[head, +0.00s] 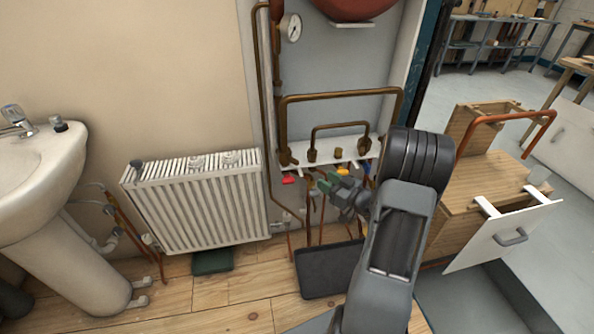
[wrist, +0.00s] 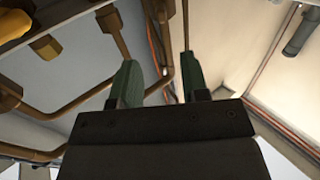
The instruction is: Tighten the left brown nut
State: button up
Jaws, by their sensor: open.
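Several brown nuts and fittings sit along the white bracket (head: 325,152) under the bent copper pipes in the head view. The leftmost brown nut (head: 285,158) is at the bracket's left end. My gripper (head: 333,180) is just below the bracket, right of that nut and apart from it. In the wrist view my gripper (wrist: 160,78) has its two green fingers spread, with no nut between them. I cannot tell which nuts these are.
A red-handled valve (head: 288,180) is left of my gripper, and a yellow handle (head: 343,172) is close by it. Vertical copper pipes run below the bracket. A white radiator (head: 200,205) stands left, a dark mat (head: 325,270) lies below, and a wooden cabinet (head: 490,190) is right.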

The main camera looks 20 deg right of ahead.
aim_at(298, 164)
jog(key=b+x, duration=0.2)
jog(key=x, duration=1.1)
jog(key=shift+a+b, duration=0.1)
jog(key=shift+b, duration=0.2)
grip_shut()
